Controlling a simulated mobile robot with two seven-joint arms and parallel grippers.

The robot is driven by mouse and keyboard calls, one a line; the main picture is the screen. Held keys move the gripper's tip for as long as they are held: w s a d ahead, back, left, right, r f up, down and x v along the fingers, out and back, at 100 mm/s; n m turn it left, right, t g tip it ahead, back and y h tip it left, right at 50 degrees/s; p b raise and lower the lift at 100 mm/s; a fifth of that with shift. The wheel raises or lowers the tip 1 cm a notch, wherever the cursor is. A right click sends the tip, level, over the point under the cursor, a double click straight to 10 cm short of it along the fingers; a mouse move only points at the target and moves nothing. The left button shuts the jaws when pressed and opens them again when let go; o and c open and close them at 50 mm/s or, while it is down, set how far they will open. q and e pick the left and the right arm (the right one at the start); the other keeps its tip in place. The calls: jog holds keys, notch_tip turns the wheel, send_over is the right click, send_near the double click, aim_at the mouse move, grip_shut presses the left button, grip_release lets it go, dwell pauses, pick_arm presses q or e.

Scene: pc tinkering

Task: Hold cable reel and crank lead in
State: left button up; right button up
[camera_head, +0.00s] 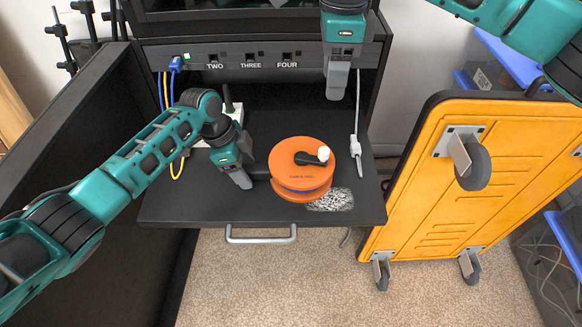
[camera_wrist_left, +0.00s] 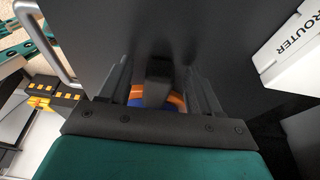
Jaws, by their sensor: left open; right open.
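The orange cable reel (camera_head: 289,186) lies flat on the black shelf, with a black crank (camera_head: 308,159) and white knob on top. A short dark bar (camera_head: 259,173) sticks out from its left side. My left gripper (camera_head: 243,183) is open and low beside that bar. In the left wrist view the bar (camera_wrist_left: 158,80) lies between the open fingers (camera_wrist_left: 160,85), and part of the orange reel (camera_wrist_left: 177,101) shows behind; contact cannot be told. A pale lead (camera_head: 358,100) hangs down to a white plug (camera_head: 355,149) right of the reel. My right gripper (camera_head: 337,82) is open and empty above the shelf's back.
A panel (camera_head: 230,58) with labelled ports is behind the shelf; a blue plug (camera_head: 176,64) sits at its left. A white router (camera_wrist_left: 290,45) stands behind my left gripper. A white speckled patch (camera_head: 331,200) is by the reel. An orange wheeled cart (camera_head: 430,180) stands right.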

pick_arm(q)
jog(key=v, duration=1.2)
jog(key=shift+s, duration=0.1)
